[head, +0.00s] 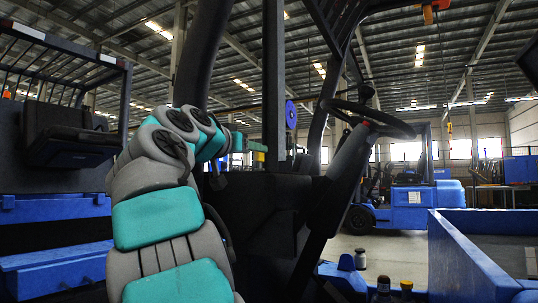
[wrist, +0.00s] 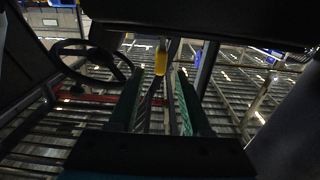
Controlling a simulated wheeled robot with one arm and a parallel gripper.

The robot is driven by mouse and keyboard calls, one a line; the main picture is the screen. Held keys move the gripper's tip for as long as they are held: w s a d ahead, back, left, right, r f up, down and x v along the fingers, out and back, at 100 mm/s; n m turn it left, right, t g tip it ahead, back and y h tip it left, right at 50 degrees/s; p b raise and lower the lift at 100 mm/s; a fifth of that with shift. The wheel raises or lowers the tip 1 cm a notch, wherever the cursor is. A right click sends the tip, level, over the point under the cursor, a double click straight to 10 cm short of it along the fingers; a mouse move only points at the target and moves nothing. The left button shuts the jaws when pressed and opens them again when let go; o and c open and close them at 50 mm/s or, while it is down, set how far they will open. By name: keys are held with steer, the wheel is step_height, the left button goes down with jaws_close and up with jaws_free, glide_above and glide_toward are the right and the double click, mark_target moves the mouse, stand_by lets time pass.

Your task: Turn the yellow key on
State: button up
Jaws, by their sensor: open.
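In the wrist view, the yellow key (wrist: 161,58) shows as a small upright yellow piece just beyond the fingertips, roughly centred between them. My gripper (wrist: 161,80) is open, its two green-lined fingers apart with nothing clearly held between them. I cannot tell how far the key is from the fingertips. In the head view, my teal and grey arm reaches up to the dark dashboard, and its hand end (head: 240,143) is partly hidden behind my own arm. I cannot make out the key there.
A black steering wheel (head: 368,118) on a slanted column stands right of the dashboard (head: 262,215); it also shows at left in the wrist view (wrist: 88,62). Dark cab posts rise near my arm. A blue forklift (head: 410,198) stands behind. Small bottles (head: 383,286) are low right.

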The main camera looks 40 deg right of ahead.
steer(key=p+x, duration=0.1)
steer(key=x, duration=0.6)
steer(key=shift+d+p, duration=0.15)
steer(key=shift+p, duration=0.15)
steer(key=shift+c, duration=0.4)
jaws_close()
